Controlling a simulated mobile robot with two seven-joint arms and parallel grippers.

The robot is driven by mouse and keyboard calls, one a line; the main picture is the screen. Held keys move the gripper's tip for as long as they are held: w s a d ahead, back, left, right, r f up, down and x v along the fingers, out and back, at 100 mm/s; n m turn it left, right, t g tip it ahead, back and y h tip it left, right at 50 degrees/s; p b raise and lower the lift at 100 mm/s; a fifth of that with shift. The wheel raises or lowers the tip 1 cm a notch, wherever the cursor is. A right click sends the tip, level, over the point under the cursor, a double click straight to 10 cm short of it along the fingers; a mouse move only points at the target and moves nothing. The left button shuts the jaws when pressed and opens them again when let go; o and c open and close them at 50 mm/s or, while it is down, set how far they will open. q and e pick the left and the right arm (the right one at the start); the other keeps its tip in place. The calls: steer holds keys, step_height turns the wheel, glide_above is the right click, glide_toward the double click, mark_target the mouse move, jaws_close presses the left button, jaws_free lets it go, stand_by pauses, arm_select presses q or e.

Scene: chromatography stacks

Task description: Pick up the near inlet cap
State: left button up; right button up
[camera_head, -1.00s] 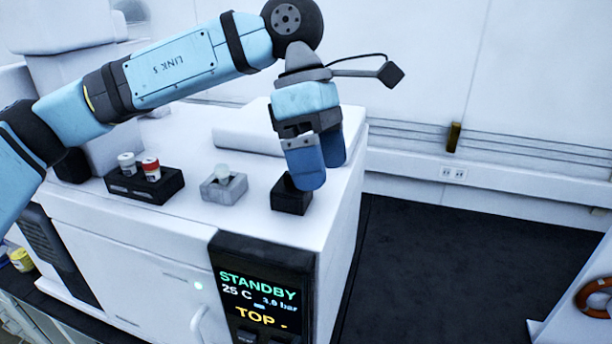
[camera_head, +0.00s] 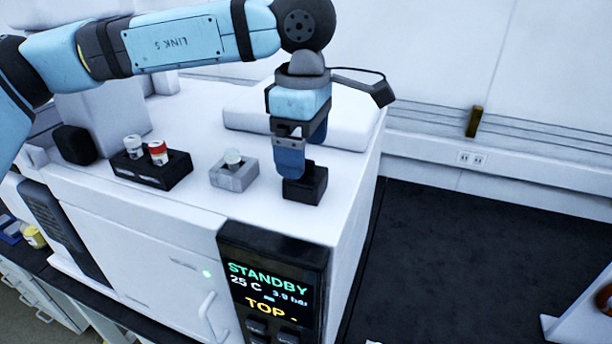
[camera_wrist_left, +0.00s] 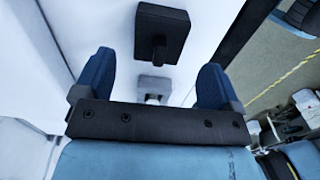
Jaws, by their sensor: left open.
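My left gripper (camera_head: 303,152) is open and points down over the instrument's top, close to a small black block (camera_head: 304,190). In the left wrist view its two blue fingers (camera_wrist_left: 155,82) stand apart with nothing between them. The black block (camera_wrist_left: 174,25) shows there beyond the fingertips, with a small dark knob-like part (camera_wrist_left: 158,46) on it. I cannot tell for sure whether this is the near inlet cap. A grey block (camera_head: 236,179) with a pale round-topped piece (camera_head: 233,157) stands left of it in the head view. My right gripper is not in view.
A black rack (camera_head: 150,174) holds a white-capped vial (camera_head: 133,145) and a red-capped vial (camera_head: 157,152). A raised white cover (camera_head: 250,112) lies behind my gripper. The instrument's right edge drops off near the black block. A display (camera_head: 268,287) reads STANDBY.

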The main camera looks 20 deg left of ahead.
arm_select(q)
step_height(320, 180, down, 5)
steer(key=shift+d+p, duration=0.15)
steer(key=shift+p, duration=0.5)
steer(key=c, duration=1)
steer(key=shift+r, duration=0.2)
